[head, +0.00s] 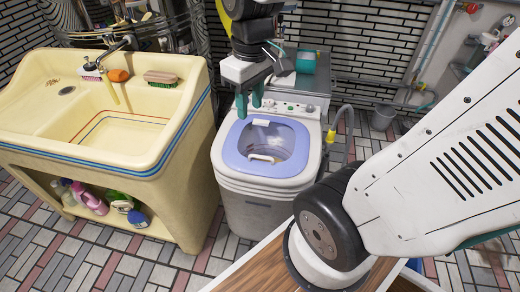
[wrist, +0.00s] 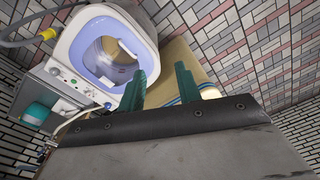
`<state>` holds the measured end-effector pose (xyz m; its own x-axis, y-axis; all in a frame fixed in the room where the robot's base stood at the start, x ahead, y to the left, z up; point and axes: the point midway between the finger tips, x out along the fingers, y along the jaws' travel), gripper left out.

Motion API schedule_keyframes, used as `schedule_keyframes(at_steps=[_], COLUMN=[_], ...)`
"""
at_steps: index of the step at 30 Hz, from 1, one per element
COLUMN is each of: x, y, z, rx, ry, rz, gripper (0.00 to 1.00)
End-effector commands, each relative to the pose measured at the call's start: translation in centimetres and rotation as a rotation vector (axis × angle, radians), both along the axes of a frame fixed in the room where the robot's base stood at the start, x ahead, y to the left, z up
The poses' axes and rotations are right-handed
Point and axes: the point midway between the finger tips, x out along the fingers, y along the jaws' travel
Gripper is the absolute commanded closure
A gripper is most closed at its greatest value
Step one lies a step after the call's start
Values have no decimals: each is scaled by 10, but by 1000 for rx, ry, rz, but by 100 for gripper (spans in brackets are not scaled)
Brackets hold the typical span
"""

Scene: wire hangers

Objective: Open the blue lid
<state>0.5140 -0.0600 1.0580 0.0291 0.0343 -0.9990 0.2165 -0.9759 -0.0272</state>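The blue lid (head: 236,150) lies flat on top of a white washing machine (head: 255,205) in the middle of the head view. It is a lavender-blue frame around a clear window, with a white handle (head: 262,158) near its front edge. My gripper (head: 249,106) hangs over the back left of the machine, near the control panel. Its two teal fingers point down, apart, with nothing between them. In the wrist view the lid (wrist: 83,52) is at upper left, and my open gripper (wrist: 160,84) points past its side.
A cream sink (head: 150,145) with a tap stands left of the machine. A grey hose (head: 347,125) rises on the right. My white arm link fills the lower right.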

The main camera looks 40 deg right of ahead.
Motion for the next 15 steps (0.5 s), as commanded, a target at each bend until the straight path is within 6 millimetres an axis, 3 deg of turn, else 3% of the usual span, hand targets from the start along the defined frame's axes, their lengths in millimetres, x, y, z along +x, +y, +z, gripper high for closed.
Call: schedule_keyframes(at_steps=[6,12,15], x=[61,96,105], y=[-41,-85,-105], z=[-66,-143,-182], rx=[41,86,106], ry=[59,90,99], rz=[150,283,342], gripper=[66,66,66])
